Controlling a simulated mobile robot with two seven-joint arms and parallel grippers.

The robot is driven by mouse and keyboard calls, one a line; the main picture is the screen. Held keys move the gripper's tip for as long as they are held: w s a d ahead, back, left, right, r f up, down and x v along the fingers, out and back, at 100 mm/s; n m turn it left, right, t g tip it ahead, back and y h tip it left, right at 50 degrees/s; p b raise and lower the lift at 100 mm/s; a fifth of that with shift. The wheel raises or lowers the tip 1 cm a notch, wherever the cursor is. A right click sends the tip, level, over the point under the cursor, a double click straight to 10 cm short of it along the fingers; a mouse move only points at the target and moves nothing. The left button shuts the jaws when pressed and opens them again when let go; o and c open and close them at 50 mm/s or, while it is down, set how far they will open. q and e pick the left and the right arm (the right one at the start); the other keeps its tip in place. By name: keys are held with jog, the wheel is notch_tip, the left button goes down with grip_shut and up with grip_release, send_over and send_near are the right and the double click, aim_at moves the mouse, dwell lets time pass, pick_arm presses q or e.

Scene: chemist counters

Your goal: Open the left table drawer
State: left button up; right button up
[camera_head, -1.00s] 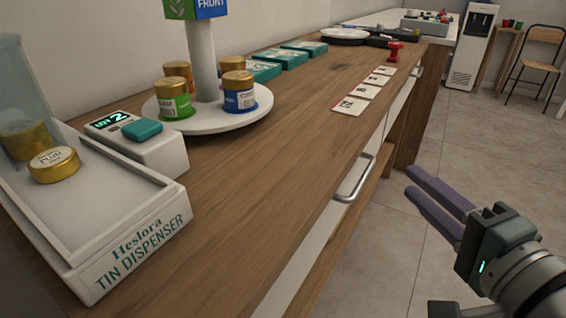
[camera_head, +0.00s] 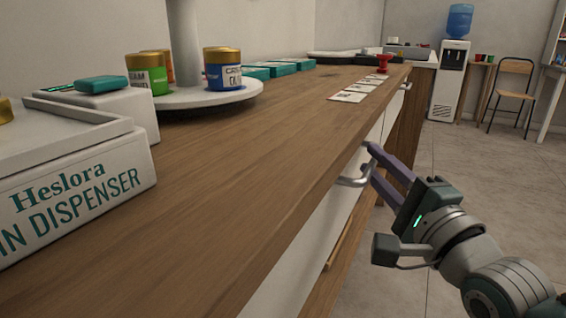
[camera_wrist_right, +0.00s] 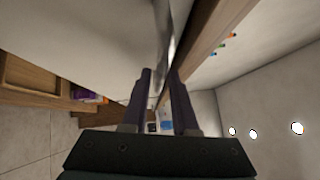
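The nearer drawer has a white front (camera_head: 300,250) under the wooden counter edge and appears closed. Its metal bar handle (camera_head: 354,179) sticks out from the front, just below the counter. My right gripper (camera_head: 371,160) has its two purple fingers at the outer part of this handle. The fingers are apart, with the handle's end close to or between their tips; I cannot tell whether they touch it. In the right wrist view the fingers (camera_wrist_right: 160,74) also show a gap between them. A farther drawer handle (camera_head: 406,87) shows along the counter. My left gripper is out of view.
The wooden counter (camera_head: 230,165) carries a tin dispenser (camera_head: 75,190), a round white stand (camera_head: 205,97) with tins, teal boxes (camera_head: 283,68), cards (camera_head: 357,92) and a red stamp-like object (camera_head: 383,63). Open floor (camera_head: 465,190) lies to the right, with a chair (camera_head: 513,90) and water cooler (camera_head: 450,80) beyond.

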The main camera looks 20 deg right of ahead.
jog(key=shift+w+r, duration=0.1)
jog(key=shift+w, duration=0.55)
grip_shut()
dwell(1.0)
